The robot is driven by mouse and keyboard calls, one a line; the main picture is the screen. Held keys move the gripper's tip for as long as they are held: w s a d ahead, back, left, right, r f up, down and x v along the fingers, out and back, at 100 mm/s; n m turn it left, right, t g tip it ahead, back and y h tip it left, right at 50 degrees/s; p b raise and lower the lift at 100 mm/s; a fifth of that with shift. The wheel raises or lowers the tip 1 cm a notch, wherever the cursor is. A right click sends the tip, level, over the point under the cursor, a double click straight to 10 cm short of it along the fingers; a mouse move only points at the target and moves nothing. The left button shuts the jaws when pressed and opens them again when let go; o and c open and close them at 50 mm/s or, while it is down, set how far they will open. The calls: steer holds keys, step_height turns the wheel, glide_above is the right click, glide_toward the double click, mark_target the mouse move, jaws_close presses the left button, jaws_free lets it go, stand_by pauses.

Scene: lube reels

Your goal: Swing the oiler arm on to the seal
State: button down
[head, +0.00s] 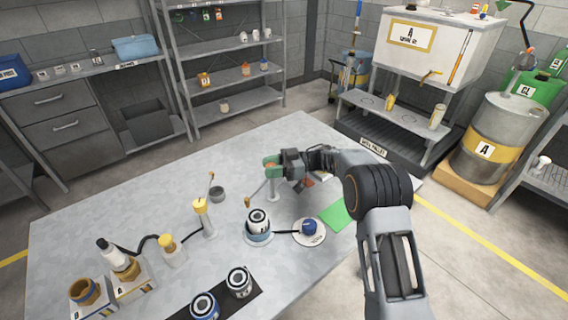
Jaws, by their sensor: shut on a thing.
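My gripper (281,163) is near the middle of the table. It is shut on a green cup-like part (271,160) with a tan top, which looks like the oiler. A pale post with a small foot (274,194) stands below it. A thin brown arm with a yellowish tip (248,201) slants down to the left beside the post. I cannot tell how this arm joins the green part. The tip is above and left of a white-and-black can (258,218) on a blue-edged base. I cannot make out which thing is the seal; my gripper hides part of this area.
A white disc (309,232) with a blue ball lies right of the can, near a green sheet (336,215). A yellow-topped post (201,205) and dark ring (217,194) stand left. Two cans (239,282) stand in front. The grey table (120,205) has free room at left.

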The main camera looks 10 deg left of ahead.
steer(key=shift+s+g, duration=0.1)
steer(key=shift+g, duration=0.2)
steer(key=c, duration=0.9)
jaws_free()
steer(key=shift+a, duration=0.15)
steer(key=shift+o, duration=1)
